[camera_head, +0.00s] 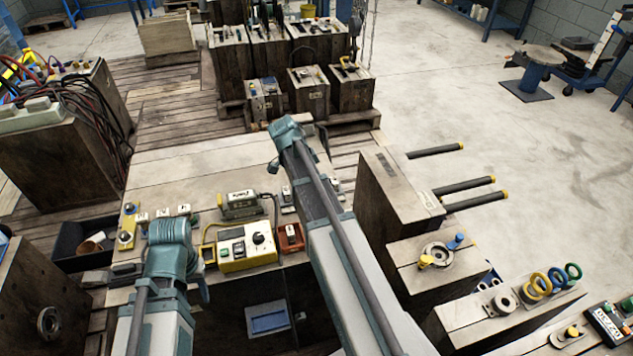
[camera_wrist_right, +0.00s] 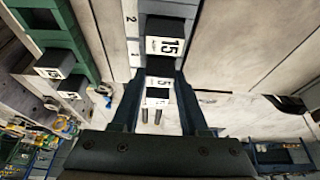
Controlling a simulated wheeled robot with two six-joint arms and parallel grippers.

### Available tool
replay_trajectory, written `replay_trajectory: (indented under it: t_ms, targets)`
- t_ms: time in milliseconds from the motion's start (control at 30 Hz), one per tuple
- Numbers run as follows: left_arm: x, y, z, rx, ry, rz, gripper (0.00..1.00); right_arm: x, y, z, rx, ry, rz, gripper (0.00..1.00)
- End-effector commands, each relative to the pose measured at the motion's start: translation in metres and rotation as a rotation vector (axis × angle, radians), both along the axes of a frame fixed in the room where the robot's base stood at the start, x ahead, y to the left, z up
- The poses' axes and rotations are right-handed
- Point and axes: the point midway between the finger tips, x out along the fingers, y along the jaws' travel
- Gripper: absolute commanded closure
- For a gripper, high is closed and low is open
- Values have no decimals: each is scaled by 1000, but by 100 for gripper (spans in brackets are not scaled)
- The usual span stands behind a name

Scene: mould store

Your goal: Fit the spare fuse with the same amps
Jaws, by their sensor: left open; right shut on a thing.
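My right gripper (camera_wrist_right: 162,115) is shut on a pale fuse (camera_wrist_right: 159,84) with two metal prongs. Its white label is partly covered and shows a 5. At left in the wrist view, a green rack (camera_wrist_right: 62,30) has two dark pieces with white labels (camera_wrist_right: 48,72) too small to read surely. In the head view, my right arm hides its fingers and the fuse. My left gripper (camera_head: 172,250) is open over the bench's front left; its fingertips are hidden.
A yellow control box (camera_head: 247,250), an orange box (camera_head: 290,238) and a grey-green device (camera_head: 240,204) stand on the wooden bench (camera_head: 180,175) between my arms. A wooden block with dark rods (camera_head: 465,185) stands at right. The bench's back left is clear.

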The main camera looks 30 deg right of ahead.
Motion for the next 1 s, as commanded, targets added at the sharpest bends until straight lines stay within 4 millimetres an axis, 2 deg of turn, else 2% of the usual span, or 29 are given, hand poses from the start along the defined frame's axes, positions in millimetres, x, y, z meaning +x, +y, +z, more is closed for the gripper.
replay_trajectory:
  t_ms: [267,300,467,500,800,1000]
  targets:
    - [0,0,0,0,0,0,51,0,0,0,0,0,0,100]
    - [0,0,0,0,0,0,51,0,0,0,0,0,0,53]
    - [0,0,0,0,0,0,51,0,0,0,0,0,0,24]
    - [0,0,0,0,0,0,51,0,0,0,0,0,0,21]
    - [0,0,1,0,0,0,51,0,0,1,0,0,0,21]
    - [0,0,11,0,0,0,51,0,0,11,0,0,0,21]
